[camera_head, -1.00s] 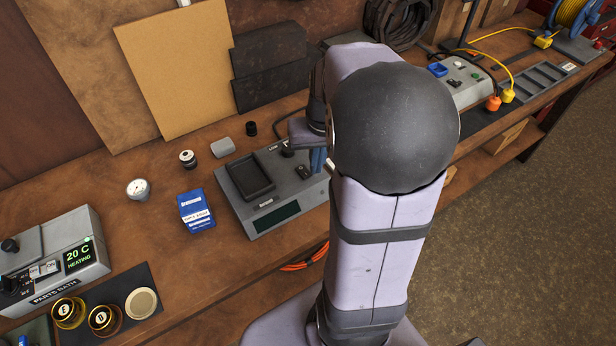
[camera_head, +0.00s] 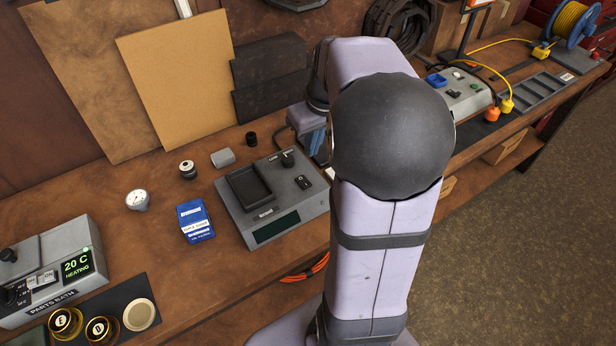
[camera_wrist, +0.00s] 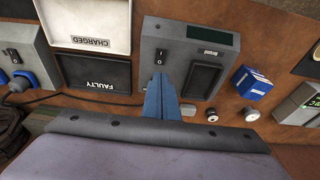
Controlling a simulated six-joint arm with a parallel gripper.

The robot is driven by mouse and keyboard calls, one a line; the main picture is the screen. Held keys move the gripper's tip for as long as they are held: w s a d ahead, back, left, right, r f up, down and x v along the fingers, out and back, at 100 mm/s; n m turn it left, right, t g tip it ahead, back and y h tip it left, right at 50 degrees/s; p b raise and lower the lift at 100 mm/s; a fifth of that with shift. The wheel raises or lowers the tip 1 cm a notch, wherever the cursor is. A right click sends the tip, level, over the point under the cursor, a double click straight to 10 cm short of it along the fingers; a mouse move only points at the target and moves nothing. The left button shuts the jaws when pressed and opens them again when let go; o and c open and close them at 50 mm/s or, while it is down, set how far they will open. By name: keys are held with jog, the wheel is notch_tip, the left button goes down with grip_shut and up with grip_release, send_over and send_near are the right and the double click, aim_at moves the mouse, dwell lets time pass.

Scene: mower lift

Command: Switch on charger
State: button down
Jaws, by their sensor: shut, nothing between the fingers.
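The charger (camera_head: 232,219) is a grey box on the bench with a dark empty-looking bay, a dark display (camera_head: 276,227), a knob (camera_head: 288,159) and a black rocker switch (camera_head: 304,182). Its display looks unlit. In the wrist view the charger (camera_wrist: 215,62) appears upside down, with its rocker switch (camera_wrist: 161,57) just beyond my fingertips. My gripper (camera_wrist: 160,82) has blue fingers, closed together and empty, over the charger. In the head view my gripper (camera_head: 319,150) is partly hidden by my arm, right of the knob. I cannot tell the switch's position.
Trays marked CHARGED (camera_wrist: 90,42) and FAULTY (camera_wrist: 62,75) lie beside the charger in the wrist view. A blue box (camera_head: 195,221), a gauge (camera_head: 137,200) and small parts stand left of it. The parts bath (camera_head: 40,285) is far left. Another grey unit (camera_head: 468,98) stands right.

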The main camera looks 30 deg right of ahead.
jog(key=p, duration=0.3)
send_over(307, 186)
notch_tip(307, 186, down, 12)
jog(key=shift+s+r, duration=0.1)
jog(key=shift+r, duration=0.1)
jog(key=shift+s+x, duration=0.25)
jog(key=shift+x, duration=0.7)
jog(key=shift+f, duration=0.1)
jog(key=shift+s+f+b, duration=0.15)
jog(key=shift+f+b, duration=0.25)
jog(key=shift+r, duration=0.25)
jog(key=shift+w+r+p, duration=0.25)
jog(key=shift+w+p, duration=0.25)
jog(key=shift+w, duration=0.2)
jog(key=shift+r, duration=0.1)
